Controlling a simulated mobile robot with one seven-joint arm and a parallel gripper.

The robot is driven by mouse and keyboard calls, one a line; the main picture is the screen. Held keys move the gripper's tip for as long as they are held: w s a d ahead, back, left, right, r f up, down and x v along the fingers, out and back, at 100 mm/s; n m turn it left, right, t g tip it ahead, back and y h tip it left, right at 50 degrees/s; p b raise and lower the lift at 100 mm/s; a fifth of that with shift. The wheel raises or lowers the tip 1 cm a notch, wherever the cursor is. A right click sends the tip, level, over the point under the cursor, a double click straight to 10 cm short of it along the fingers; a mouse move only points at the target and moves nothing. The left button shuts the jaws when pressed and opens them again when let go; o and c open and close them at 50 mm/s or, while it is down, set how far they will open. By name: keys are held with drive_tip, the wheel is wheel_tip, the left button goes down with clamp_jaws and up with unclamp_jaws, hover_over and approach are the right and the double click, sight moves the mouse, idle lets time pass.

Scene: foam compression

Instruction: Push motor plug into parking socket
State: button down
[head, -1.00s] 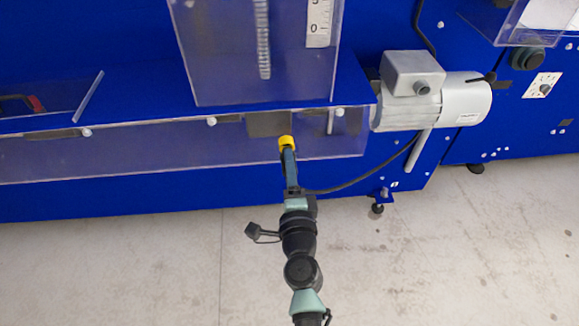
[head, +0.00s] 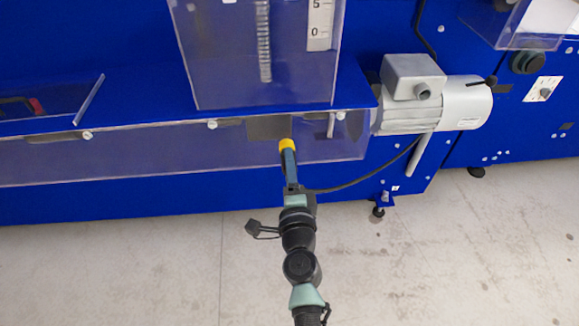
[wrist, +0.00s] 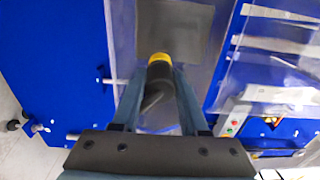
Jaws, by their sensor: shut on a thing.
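My gripper (head: 288,155) is shut on the motor plug (head: 287,145), which has a yellow end and a dark body. In the wrist view the plug (wrist: 158,72) sits between the two fingers of my gripper (wrist: 160,80), its yellow end pointing away from me. A thin dark cable (head: 365,181) runs from near my gripper up to the grey motor (head: 460,104). The yellow end is in front of a dark grey plate (wrist: 172,28) behind a clear cover. I cannot tell whether it touches anything. I cannot make out a parking socket.
The blue machine frame (head: 60,197) fills the back. A clear guard (head: 90,167) runs along its front, and a clear box (head: 215,60) with a spring and scale is above. A black round knob (head: 527,62) is at the right. The pale floor (head: 130,265) is clear.

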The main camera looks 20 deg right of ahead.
drive_tip(key=shift+w+d, duration=0.1)
drive_tip(key=shift+w, duration=0.25)
drive_tip(key=shift+c, duration=1.8)
unclamp_jaws()
drive_tip(key=shift+s, duration=0.15)
drive_tip(key=shift+v, duration=2.9)
drive_tip(key=b+v, duration=0.3)
drive_tip(key=v, duration=1)
